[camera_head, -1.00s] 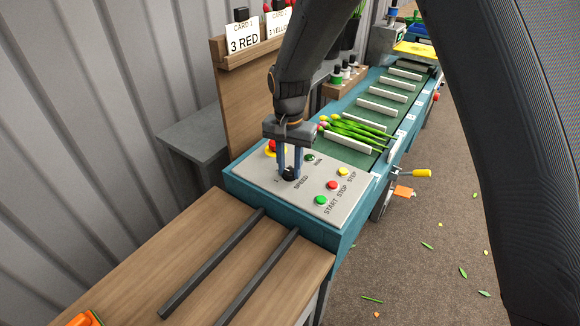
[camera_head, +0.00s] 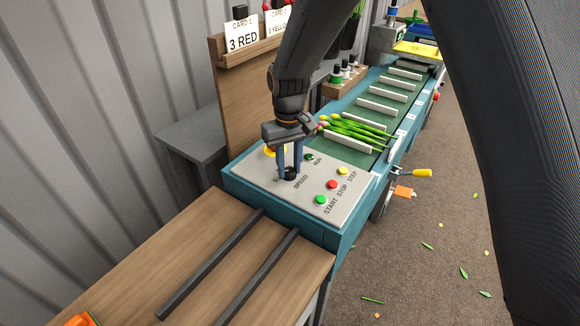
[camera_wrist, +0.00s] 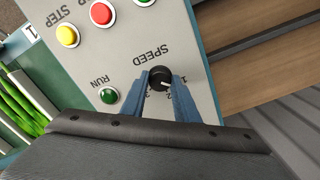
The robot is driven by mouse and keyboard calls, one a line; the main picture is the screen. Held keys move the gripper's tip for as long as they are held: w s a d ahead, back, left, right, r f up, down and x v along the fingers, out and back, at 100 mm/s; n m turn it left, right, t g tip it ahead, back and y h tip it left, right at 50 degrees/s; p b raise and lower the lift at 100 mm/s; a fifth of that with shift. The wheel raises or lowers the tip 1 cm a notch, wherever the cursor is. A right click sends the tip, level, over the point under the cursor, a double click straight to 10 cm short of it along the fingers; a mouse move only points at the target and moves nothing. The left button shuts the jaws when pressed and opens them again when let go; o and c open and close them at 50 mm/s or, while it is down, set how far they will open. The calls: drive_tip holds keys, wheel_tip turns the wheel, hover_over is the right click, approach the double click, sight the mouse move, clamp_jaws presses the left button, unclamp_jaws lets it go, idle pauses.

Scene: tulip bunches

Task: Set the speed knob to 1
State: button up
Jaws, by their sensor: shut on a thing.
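The black speed knob (camera_head: 290,174) sits on the pale control panel (camera_head: 318,197), beside the printed word SPEED. My gripper (camera_head: 289,172) points down at the panel with its blue fingers shut on the knob. In the wrist view the knob (camera_wrist: 160,78) shows between the two fingertips (camera_wrist: 162,82). A white pointer mark on it aims toward the lower right in that view.
Green (camera_head: 320,199), red (camera_head: 333,184) and yellow (camera_head: 343,171) buttons sit right of the knob. A green RUN lamp (camera_head: 309,157) is close behind it. Tulips (camera_head: 352,130) lie on the green conveyor (camera_head: 385,105).

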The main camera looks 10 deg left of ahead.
sight(289, 171)
drive_tip(key=shift+a+n, duration=0.1)
drive_tip(key=shift+n, duration=1.2)
drive_tip(key=o, duration=1.1)
drive_tip(key=shift+c, duration=0.2)
drive_tip(key=shift+r+b, duration=1.15)
drive_tip(key=shift+r, duration=2.8)
drive_tip(key=s+d+m, duration=0.2)
drive_tip(key=d, duration=0.8)
drive_tip(key=s+d+m, duration=0.3)
drive_tip(key=d, duration=0.7)
drive_tip(key=s+d+f+m, duration=0.1)
drive_tip(key=s+d+m, duration=0.1)
drive_tip(key=s+d, duration=0.3)
drive_tip(key=s+d+f+m+t, duration=0.1)
drive_tip(key=s+d+m, duration=0.1)
drive_tip(key=s+d, duration=0.4)
drive_tip(key=shift+d+f+m, duration=0.25)
drive_tip(key=shift+d+m, duration=0.05)
drive_tip(key=shift+d, duration=0.55)
